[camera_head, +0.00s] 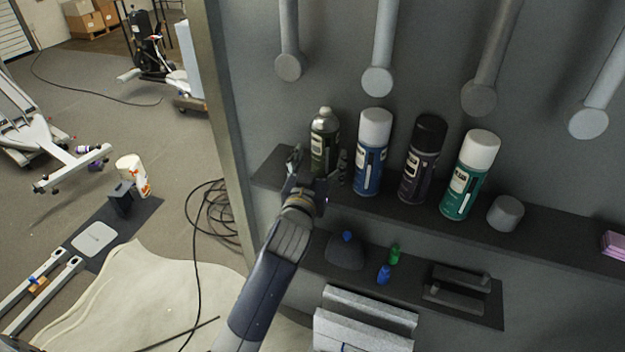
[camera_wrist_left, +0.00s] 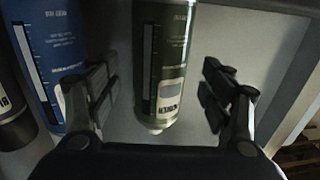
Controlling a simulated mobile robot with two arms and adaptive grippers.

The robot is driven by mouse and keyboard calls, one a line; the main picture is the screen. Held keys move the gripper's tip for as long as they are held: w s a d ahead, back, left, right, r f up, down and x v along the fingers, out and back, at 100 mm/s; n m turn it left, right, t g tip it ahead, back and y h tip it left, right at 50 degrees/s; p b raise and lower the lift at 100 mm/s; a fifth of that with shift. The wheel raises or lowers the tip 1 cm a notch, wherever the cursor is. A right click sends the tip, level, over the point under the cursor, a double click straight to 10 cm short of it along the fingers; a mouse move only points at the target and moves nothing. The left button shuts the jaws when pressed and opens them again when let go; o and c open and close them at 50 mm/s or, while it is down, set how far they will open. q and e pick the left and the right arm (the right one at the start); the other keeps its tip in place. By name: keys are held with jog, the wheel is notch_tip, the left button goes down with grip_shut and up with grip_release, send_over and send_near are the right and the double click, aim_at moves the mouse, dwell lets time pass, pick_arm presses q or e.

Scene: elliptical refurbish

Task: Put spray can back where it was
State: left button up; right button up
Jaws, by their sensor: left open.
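A dark green spray can with a silver-grey top (camera_head: 324,141) stands upright at the left end of the upper shelf (camera_head: 270,170). My left gripper (camera_head: 317,168) reaches up to it from the front, its fingers on either side of the can. In the left wrist view the green can (camera_wrist_left: 163,60) is between the open fingers of my left gripper (camera_wrist_left: 160,95), with visible gaps on both sides. The blue can (camera_wrist_left: 55,60) is just beyond the left finger there. My right gripper is in neither view.
A blue can with a white cap (camera_head: 371,152), a black can (camera_head: 422,160), a green can with a white cap (camera_head: 470,176) and a grey cylinder (camera_head: 505,213) stand to the right on the shelf. A lower shelf (camera_head: 490,312) holds small items. Grey pegs (camera_head: 378,80) hang above.

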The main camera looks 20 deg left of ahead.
pick_arm(q)
jog(key=s+b, duration=0.2)
jog(key=s, duration=0.6)
jog(key=s+d+f+m+g+h, duration=0.1)
jog(key=d+f+g, duration=0.1)
jog(key=f, duration=0.8)
jog(key=s+d+f+m+g+h, duration=0.1)
jog(key=d+f+m+g, duration=0.1)
jog(key=f, duration=0.9)
jog(key=s+f+g, duration=0.2)
jog(key=s+f, duration=0.3)
jog(key=f, duration=0.6)
jog(key=s+f+g, duration=0.3)
jog(key=s+f, duration=0.3)
jog(key=f, duration=0.6)
jog(key=s+a+f+g, duration=0.2)
jog(key=s+f, duration=0.6)
jog(key=s, duration=0.1)
jog(key=s+a+f+g, duration=0.2)
jog(key=s+f, duration=0.6)
jog(key=s, duration=0.1)
jog(key=s+a+f+g, duration=0.2)
jog(key=s+f, duration=0.1)
jog(key=s, duration=0.6)
jog(key=s+a+f+g, duration=0.2)
jog(key=s+f, duration=0.1)
jog(key=s, duration=0.5)
jog(key=shift+s+y, duration=0.4)
